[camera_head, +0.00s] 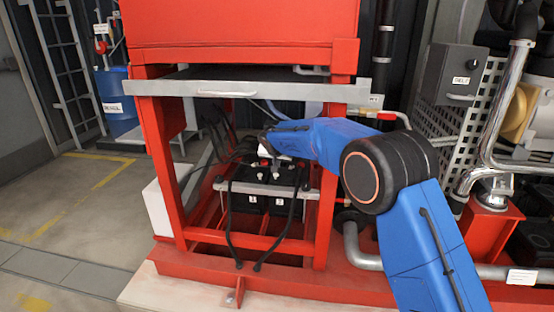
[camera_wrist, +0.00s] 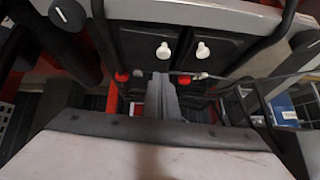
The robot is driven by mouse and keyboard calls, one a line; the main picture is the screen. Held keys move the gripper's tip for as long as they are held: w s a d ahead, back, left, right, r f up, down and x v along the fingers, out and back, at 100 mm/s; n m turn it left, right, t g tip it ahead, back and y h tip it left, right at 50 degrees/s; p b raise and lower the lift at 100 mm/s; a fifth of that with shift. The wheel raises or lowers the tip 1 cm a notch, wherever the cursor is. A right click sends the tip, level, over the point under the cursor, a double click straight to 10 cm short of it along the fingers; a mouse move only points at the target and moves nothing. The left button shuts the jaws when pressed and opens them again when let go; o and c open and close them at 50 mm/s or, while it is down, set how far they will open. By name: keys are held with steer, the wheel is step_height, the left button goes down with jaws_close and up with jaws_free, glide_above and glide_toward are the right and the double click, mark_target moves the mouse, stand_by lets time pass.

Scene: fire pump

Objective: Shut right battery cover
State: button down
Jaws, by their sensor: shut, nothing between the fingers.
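Two black batteries (camera_head: 266,200) stand side by side inside the red frame, with white number labels on their fronts. In the wrist view their dark tops (camera_wrist: 183,45) show two small white knobs, and red terminal caps (camera_wrist: 184,79) sit just beyond. My gripper (camera_wrist: 160,80) is shut and empty, its fingers pointing down near the red caps. Whether the fingers touch anything cannot be told. In the head view my gripper (camera_head: 268,160) is over the back of the batteries, partly hidden by my arm. I cannot make out clearly whether the right battery cover is raised or down.
A grey bar (camera_head: 225,183) crosses the battery fronts. Black cables (camera_head: 232,225) loop down at the front and crowd the back left. Red posts (camera_head: 326,215) flank the bay, and a grey drawer-like panel (camera_head: 230,90) lies above. Pipes stand at the right; open floor lies left.

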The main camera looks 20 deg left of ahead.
mark_target(275, 181)
steer(key=shift+s+a+f, duration=0.1)
steer(key=shift+s+f, duration=0.05)
steer(key=shift+f, duration=0.6)
steer(key=shift+s+a+f, duration=0.1)
steer(key=shift+f, duration=0.65)
steer(key=shift+s+a+f, duration=0.1)
steer(key=shift+a+f, duration=0.1)
steer(key=shift+f, duration=0.25)
steer(key=shift+s+a+f, duration=0.1)
steer(key=shift+a+f, duration=0.05)
steer(key=shift+f, duration=0.4)
steer(key=shift+d+f, duration=0.1)
steer(key=shift+r, duration=0.5)
steer(key=s+d+r, duration=0.1)
steer(key=s+r, duration=0.5)
steer(key=r, duration=0.5)
steer(key=shift+r, duration=0.35)
